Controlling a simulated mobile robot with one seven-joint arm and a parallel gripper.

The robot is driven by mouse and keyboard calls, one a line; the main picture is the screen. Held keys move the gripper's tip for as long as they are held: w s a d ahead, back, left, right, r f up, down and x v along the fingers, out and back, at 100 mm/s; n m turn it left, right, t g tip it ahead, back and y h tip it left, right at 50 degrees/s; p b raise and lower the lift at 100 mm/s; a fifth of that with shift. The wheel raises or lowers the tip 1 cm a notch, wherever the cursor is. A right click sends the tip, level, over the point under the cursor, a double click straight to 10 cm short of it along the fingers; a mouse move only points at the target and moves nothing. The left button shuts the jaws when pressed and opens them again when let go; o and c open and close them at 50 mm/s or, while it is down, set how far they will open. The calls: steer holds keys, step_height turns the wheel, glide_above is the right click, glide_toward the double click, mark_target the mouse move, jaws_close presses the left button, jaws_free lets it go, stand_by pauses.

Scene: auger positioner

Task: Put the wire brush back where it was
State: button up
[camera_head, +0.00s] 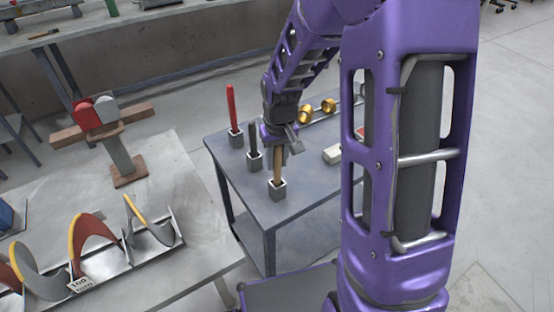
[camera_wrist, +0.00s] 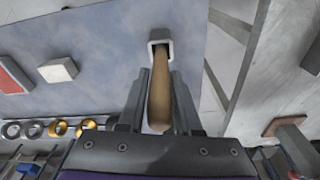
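A wooden handle (camera_head: 277,165), which I take to be the wire brush's, stands upright in a small grey square holder (camera_head: 277,190) near the table's front corner. The wrist view shows the handle (camera_wrist: 159,100) running into the holder (camera_wrist: 160,39). My gripper (camera_head: 287,148) is at the handle's upper part. In the wrist view my gripper's fingers (camera_wrist: 160,75) stand on both sides of the handle, very near it. Whether they press on it is unclear. The brush's lower end is hidden in the holder.
A red-handled tool (camera_head: 231,105) and a dark-handled tool (camera_head: 252,140) stand in similar holders close by on the grey-blue table (camera_head: 310,192). Gold rings (camera_head: 328,105) and a pale block (camera_head: 332,154) lie behind. An auger (camera_head: 95,245) is on the left bench.

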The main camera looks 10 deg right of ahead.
steer(key=o, duration=0.3)
steer(key=shift+r, duration=0.1)
step_height(320, 180, up, 12)
steer(key=s+p, duration=0.1)
steer(key=p, duration=0.1)
steer(key=shift+s, duration=0.25)
